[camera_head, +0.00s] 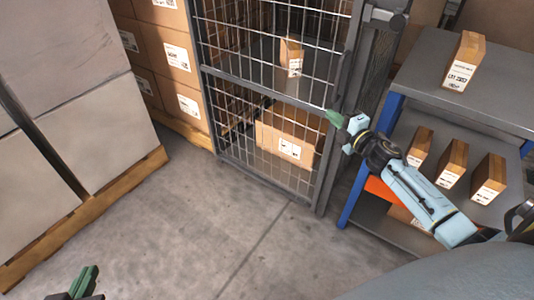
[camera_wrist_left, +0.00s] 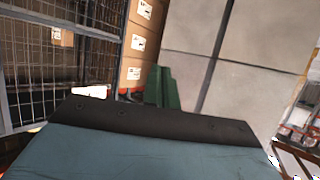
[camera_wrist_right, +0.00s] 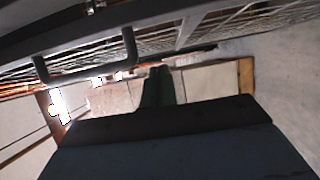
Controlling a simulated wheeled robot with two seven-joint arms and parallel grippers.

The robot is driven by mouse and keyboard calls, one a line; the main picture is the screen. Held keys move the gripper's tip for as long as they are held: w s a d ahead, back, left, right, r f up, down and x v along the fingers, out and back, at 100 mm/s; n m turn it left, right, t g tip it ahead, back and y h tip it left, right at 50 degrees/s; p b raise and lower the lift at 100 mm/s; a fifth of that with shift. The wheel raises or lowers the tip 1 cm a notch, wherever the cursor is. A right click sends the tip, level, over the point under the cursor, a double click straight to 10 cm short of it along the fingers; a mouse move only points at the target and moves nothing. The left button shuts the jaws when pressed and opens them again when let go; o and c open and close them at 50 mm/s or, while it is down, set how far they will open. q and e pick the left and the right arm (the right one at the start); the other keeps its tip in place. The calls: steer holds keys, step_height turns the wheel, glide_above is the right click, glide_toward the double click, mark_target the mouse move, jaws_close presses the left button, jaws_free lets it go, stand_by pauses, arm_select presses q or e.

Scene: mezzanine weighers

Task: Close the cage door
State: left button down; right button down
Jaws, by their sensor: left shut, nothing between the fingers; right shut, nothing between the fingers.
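The cage door (camera_head: 265,90) is a grey-framed wire mesh panel in the upper middle of the head view. It stands upright across the cage front; I cannot tell whether a gap is left at its edge. My right gripper (camera_head: 334,117) is shut and empty, with its green fingertips at the door's right frame post; contact is unclear. In the right wrist view a dark U-shaped handle (camera_wrist_right: 132,48) shows on a bar beside the right fingers (camera_wrist_right: 157,88). My left gripper (camera_head: 84,280) is shut and empty, low at the left over the floor, away from the door.
Stacked cartons (camera_head: 178,60) stand left of the cage, and large grey boxes (camera_head: 85,100) on a pallet (camera_head: 95,210) at far left. A blue-legged shelf unit (camera_head: 430,75) with small cartons is close on the right. The middle floor is clear.

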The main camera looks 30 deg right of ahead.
stand_by(0.6)
